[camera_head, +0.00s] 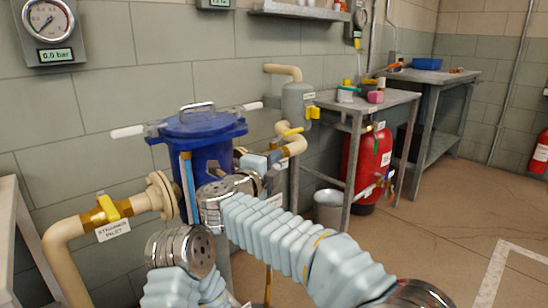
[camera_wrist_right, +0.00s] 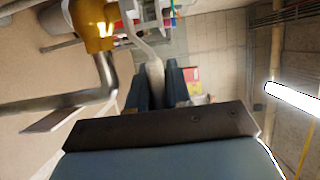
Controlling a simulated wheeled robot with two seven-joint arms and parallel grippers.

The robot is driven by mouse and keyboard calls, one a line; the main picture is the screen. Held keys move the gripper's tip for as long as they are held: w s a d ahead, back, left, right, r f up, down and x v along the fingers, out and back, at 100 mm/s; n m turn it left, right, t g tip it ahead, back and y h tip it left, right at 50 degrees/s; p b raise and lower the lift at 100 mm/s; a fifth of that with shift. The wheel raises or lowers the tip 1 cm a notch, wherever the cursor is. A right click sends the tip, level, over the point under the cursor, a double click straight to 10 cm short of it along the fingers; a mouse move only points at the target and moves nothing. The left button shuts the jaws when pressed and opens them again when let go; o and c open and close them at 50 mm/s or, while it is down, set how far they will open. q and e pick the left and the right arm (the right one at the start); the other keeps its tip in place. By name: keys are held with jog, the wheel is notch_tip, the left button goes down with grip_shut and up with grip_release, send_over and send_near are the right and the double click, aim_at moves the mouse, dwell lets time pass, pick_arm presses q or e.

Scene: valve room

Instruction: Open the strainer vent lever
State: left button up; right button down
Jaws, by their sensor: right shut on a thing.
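The strainer is the blue vessel (camera_head: 205,130) with a blue lid and a metal handle on top, in the head view. In the right wrist view, a pale curved lever (camera_wrist_right: 153,48) runs down from beside a brass-yellow valve body (camera_wrist_right: 95,28) and ends between the dark fingers of my right gripper (camera_wrist_right: 157,72). The gripper is shut on this lever. In the head view my right arm reaches to the strainer's front right. The lever is not clear there; my wrist and gripper cover that area. My left gripper does not show.
A metal table (camera_head: 345,108), a red tank (camera_head: 368,160) and a bucket (camera_head: 328,207) stand farther right. Floor at right is open.

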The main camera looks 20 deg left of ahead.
jog(key=c, duration=1.1)
grip_release()
jog(key=shift+c, duration=0.2)
jog(key=shift+s, duration=0.1)
jog(key=s+a+b, duration=0.1)
jog(key=s, duration=1.2)
jog(key=shift+s+a, duration=0.25)
jog(key=shift+a, duration=0.1)
